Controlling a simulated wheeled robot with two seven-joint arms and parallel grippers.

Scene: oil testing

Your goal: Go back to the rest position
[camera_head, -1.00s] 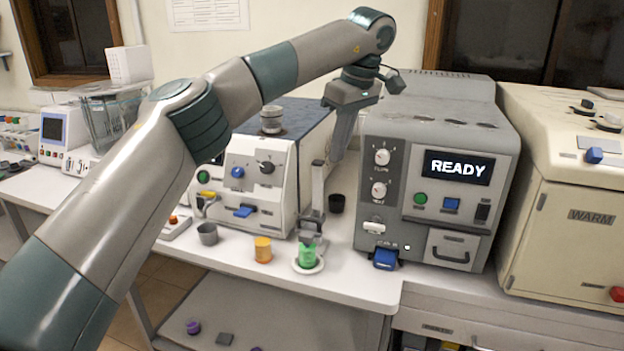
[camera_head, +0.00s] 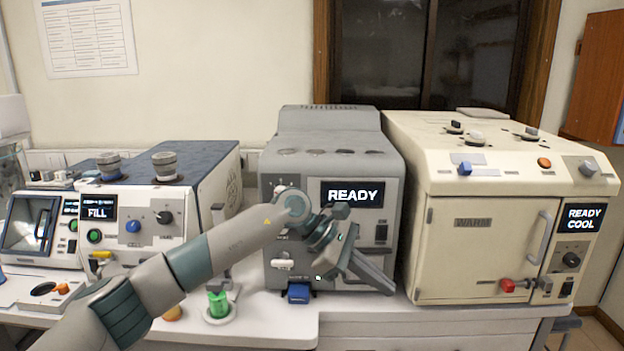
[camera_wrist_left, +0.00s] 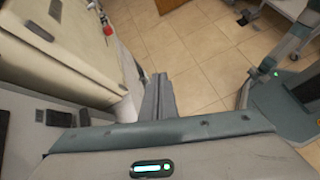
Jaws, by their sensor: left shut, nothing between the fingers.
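My left arm comes in from the lower left in the head view. My left gripper (camera_head: 372,272) is shut and empty, in front of the grey machine (camera_head: 290,208) whose screen reads READY. In the left wrist view the closed fingers of the left gripper (camera_wrist_left: 158,96) stand over the tiled floor, apart from any object. The gripper hides part of the grey machine's lower front. My right gripper is not in view.
The cream cabinet (camera_head: 480,258) marked WARM stands to the right, with a red-tipped handle. A green cup (camera_head: 218,304) sits on a white round base on the counter (camera_head: 270,328). A blue-topped machine (camera_head: 150,205) with a FILL screen stands left. Open floor (camera_wrist_left: 190,60) shows in the wrist view.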

